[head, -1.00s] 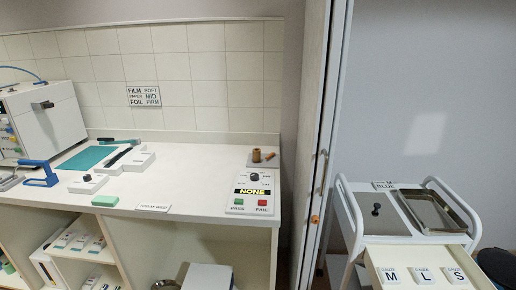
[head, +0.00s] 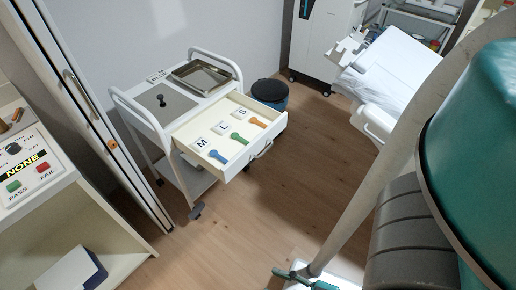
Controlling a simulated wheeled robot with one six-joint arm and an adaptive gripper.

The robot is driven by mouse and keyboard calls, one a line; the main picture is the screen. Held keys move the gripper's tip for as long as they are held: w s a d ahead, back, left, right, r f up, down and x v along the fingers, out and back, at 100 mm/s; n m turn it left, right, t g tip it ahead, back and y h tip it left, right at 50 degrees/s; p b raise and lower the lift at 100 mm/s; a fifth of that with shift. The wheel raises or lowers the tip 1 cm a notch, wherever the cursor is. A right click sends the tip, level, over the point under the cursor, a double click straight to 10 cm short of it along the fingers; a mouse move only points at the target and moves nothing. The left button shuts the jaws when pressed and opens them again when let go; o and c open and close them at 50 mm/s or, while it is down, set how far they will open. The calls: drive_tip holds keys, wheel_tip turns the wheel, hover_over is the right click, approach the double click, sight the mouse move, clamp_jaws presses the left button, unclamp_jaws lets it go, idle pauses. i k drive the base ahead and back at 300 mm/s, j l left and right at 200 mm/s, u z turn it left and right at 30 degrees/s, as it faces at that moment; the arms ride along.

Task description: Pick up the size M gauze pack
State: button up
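The size M gauze pack (head: 202,144) is a small white square marked with a black M. It lies in the open drawer (head: 232,174) of a white trolley, left of centre in the head view. Similar packs marked L (head: 222,128) and S (head: 242,113) lie in a row beyond it to the right. The M pack is at the near left end of that row, and nothing covers it. My gripper is not in view. A large teal and grey part at the right edge looks like my own arm.
A steel tray (head: 202,75) is on the trolley top. A dark bin (head: 269,92) stands behind the drawer. The wooden floor (head: 265,215) before the trolley is clear. A counter (head: 30,200) stands left.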

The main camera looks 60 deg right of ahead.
sight(201, 144)
drive_tip(key=i+l+z, duration=0.1)
drive_tip(key=i+z, duration=0.7)
drive_tip(key=z, duration=0.15)
